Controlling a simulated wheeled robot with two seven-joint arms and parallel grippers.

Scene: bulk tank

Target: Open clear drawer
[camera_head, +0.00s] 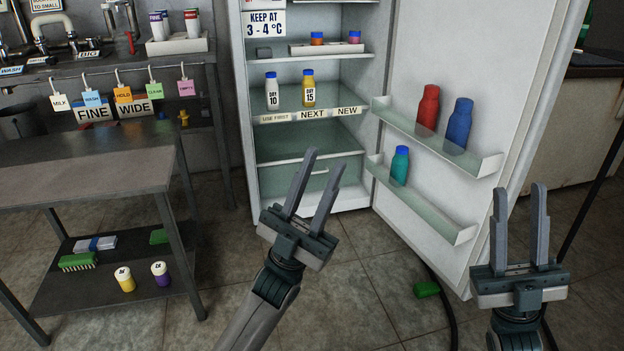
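The open fridge (249,140) stands in the middle of the view. A clear, greenish drawer (275,185) appears to sit at its bottom, under the lowest shelf. The drawer looks shut, but my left gripper covers part of it. My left gripper (326,157) is open and empty, with its fingers pointing up in front of the drawer area. I cannot tell whether it touches the drawer. My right gripper (520,188) is open and empty at the right, in front of the fridge door's lower part.
The fridge door (530,80) stands open to the right, its racks holding a red bottle (428,107), a blue bottle (459,122) and a teal bottle (399,166). A metal table (85,165) stands at the left. A green object (427,288) and a dark hose lie on the floor.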

